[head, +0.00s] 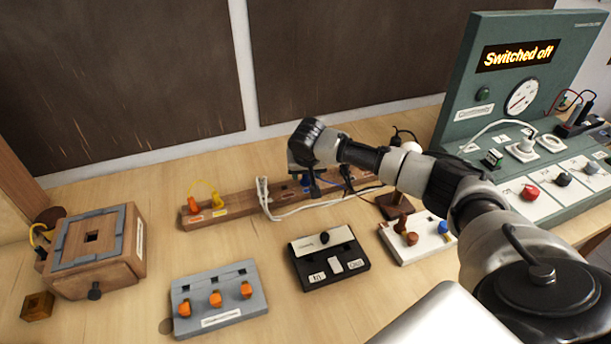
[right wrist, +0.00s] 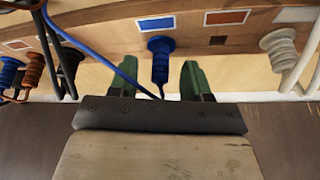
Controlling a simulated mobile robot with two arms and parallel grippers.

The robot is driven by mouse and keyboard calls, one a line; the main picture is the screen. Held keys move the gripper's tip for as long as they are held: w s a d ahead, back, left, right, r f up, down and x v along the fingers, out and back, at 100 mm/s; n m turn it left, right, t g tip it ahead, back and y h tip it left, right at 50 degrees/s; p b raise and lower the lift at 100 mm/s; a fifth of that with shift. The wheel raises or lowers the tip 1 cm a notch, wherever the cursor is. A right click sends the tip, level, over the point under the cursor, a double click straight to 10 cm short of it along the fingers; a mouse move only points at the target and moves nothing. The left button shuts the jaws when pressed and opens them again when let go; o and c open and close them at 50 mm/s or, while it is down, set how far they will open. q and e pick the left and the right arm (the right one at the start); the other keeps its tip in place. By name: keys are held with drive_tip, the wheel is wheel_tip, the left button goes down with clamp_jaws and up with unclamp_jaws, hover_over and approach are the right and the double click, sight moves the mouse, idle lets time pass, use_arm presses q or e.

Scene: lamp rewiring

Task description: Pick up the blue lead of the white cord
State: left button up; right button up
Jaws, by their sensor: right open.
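A blue plug (right wrist: 160,58) with a blue wire stands at the wooden rail in the right wrist view, below a blue-framed label. Its wire runs off to the upper left; where it joins a cord is not clear. In the head view the blue plug (head: 306,182) is small and partly hidden by my right gripper (head: 330,183). The gripper is open, with its green fingers (right wrist: 160,82) on either side of the blue plug in the right wrist view. Whether they touch it is unclear. The white cord (head: 315,206) lies along the rail's front. My left gripper is not in view.
The wooden rail (head: 235,210) also holds orange and yellow leads (head: 194,203). A white plug (right wrist: 280,48) and brown plug (right wrist: 34,70) flank the blue one. A grey block (head: 205,272), black switch box (head: 345,276) and white tray (head: 395,251) stand in front. The green test panel (head: 463,95) stands right.

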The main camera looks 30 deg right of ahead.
drive_tip(key=shift+x, duration=0.8)
drive_tip(key=shift+c, duration=0.4)
clamp_jaws()
drive_tip(key=shift+r, duration=0.1)
